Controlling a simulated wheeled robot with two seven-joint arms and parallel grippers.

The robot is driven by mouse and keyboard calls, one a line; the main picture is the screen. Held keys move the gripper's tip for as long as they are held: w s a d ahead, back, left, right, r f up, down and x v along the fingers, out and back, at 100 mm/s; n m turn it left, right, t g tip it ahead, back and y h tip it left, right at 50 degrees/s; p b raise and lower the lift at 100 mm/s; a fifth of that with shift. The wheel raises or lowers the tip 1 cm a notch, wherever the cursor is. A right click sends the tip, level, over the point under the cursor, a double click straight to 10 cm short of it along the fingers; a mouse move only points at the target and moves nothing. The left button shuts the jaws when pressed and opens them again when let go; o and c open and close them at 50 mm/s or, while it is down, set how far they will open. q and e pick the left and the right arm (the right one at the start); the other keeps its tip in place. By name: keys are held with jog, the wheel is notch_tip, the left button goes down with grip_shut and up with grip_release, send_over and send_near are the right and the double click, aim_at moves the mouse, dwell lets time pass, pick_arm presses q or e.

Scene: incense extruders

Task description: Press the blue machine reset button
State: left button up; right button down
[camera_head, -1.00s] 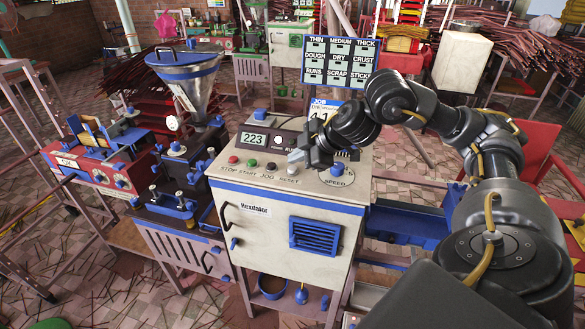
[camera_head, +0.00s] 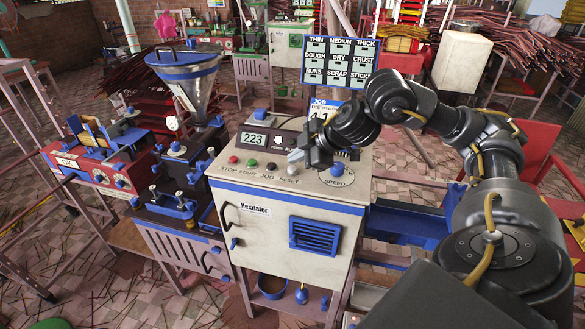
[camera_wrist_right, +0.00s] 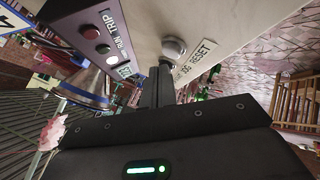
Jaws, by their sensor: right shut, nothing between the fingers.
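The cream machine with blue trim (camera_head: 275,225) stands in the middle of the head view. Its sloped panel carries a red, a green, a black and a pale button in a row. The pale reset button (camera_head: 292,170) sits above the RESET label. It shows large in the right wrist view (camera_wrist_right: 174,47), close beyond my fingertips. My right gripper (camera_head: 295,157) is shut and empty, with its tips at this button. The wrist view shows the fingertips (camera_wrist_right: 165,68) right before the button; I cannot tell whether they touch. My left gripper is not in view.
A blue speed knob (camera_head: 338,169) and a display reading 223 (camera_head: 254,139) are on the same panel. A job board (camera_head: 341,62) rises behind it. A red machine with a metal hopper (camera_head: 185,75) stands at left, and a red chair (camera_head: 540,160) at right.

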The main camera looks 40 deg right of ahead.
aim_at(297, 169)
jog(key=shift+f, duration=0.2)
jog(key=shift+f, duration=0.25)
jog(key=shift+f+b, duration=0.5)
dwell(0.7)
jog(key=shift+r, duration=0.1)
jog(key=shift+r+p, duration=0.85)
jog(key=shift+p, duration=0.25)
notch_tip(297, 169, up, 5)
jog(key=p, duration=0.5)
